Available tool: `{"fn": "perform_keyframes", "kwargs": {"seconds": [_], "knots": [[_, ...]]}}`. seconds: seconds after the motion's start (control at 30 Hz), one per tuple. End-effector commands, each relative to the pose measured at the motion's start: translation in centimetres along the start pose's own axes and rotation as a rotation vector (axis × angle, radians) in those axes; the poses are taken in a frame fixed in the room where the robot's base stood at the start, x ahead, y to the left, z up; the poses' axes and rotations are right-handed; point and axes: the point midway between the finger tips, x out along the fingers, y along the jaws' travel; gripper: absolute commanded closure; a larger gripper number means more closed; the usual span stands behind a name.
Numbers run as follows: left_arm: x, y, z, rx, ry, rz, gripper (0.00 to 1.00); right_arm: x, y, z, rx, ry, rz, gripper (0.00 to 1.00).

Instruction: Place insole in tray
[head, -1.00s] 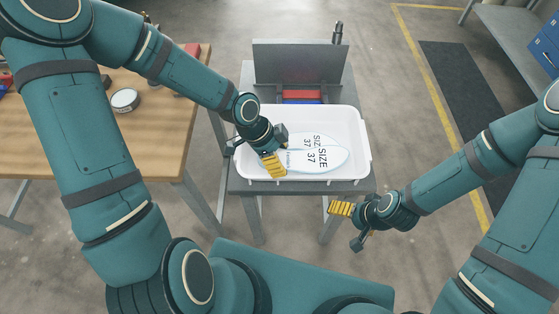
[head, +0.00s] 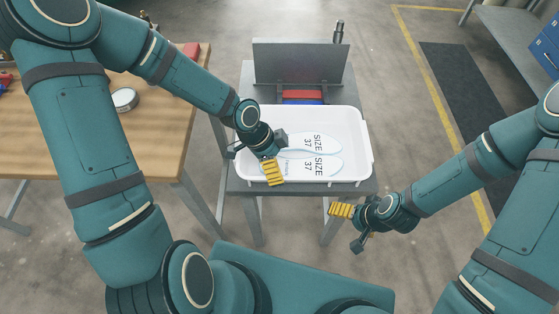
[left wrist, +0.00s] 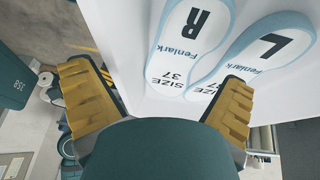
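A white tray (head: 356,140) stands on a small grey table. Two white insoles with light-blue edges lie in it side by side, a far insole (head: 301,141) and a near insole (head: 303,166), both marked "SIZE 37". In the left wrist view they show as an R insole (left wrist: 190,38) and an L insole (left wrist: 268,46). My left gripper (head: 273,171) is over the left part of the tray, at the heel or toe end of the near insole. Its fingers (left wrist: 160,104) are spread with nothing between them. My right gripper (head: 341,209) is outside the tray, front right; its opening cannot be judged.
A grey upright panel (head: 300,62) stands behind the tray, with red and blue items (head: 303,96) at its foot. A wooden workbench (head: 150,135) is at the left, with a round tin (head: 124,99) on it. Floor is open at the right.

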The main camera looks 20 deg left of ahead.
Motion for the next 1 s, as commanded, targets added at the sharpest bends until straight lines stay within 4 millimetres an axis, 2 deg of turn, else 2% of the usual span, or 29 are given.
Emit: {"fn": "perform_keyframes", "kwargs": {"seconds": [0.27, 0.7, 0.83, 1.0], "knots": [[-1.1, 0.1, -0.6, 0.001, 0.0, -0.001, 0.01, -0.9, -0.3, 0.1, 0.001, -0.003, 0.0, 0.03], [-10.1, 0.1, -0.6, -0.002, -0.001, -0.003, 0.01, -4.9, -1.8, 0.0, 0.005, -0.01, 0.0, 0.03], [-11.8, 0.1, -0.5, -0.002, -0.001, -0.002, 0.01, -5.5, -2.1, -0.4, 0.008, -0.002, 0.001, 0.03], [-12.9, 0.1, -0.5, 0.0, -0.001, -0.001, 0.01, -5.8, -2.2, -0.6, 0.009, 0.003, 0.002, 0.03]]}}
